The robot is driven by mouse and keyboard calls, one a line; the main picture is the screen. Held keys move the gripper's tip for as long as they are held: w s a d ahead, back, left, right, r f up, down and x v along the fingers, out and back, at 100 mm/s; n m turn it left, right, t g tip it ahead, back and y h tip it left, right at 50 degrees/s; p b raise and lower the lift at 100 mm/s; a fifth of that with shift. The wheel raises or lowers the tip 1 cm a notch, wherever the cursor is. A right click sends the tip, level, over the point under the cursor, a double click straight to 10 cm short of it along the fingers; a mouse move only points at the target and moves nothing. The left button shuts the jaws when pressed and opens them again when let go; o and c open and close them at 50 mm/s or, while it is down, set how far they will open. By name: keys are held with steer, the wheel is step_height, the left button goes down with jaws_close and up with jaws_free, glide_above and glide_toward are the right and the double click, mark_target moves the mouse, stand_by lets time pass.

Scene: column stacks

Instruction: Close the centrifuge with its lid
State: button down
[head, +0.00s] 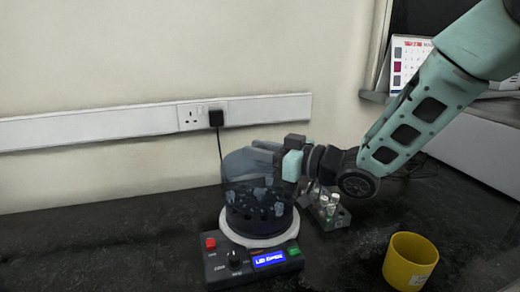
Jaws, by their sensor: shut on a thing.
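The centrifuge (257,242) stands on the black bench, with a white ring around its bowl and a control panel in front. Its lit blue display seems to read "LID OPEN". Its see-through dark lid (236,170) is raised over the back of the bowl, tilted up. Several bluish tubes or holders show in the bowl. My gripper (262,150) reaches in from the right and is shut on the lid near its upper edge. The exact finger contact is partly hidden by the gripper body and the dark lid.
A small rack (332,215) with several vials stands right of the centrifuge, below my wrist. A yellow cup (410,261) stands at the front right. A black plug (216,118) is in the wall trunking, its cable dropping behind the centrifuge. The bench on the left is clear.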

steer(key=shift+f, duration=0.2)
stand_by(0.4)
steer(key=shift+f+b, duration=2.8)
steer(key=shift+f, duration=0.45)
steer(key=c, duration=0.6)
jaws_free()
steer(key=shift+r, duration=0.2)
steer(key=shift+r+p, duration=2.35)
steer(key=shift+r, duration=0.55)
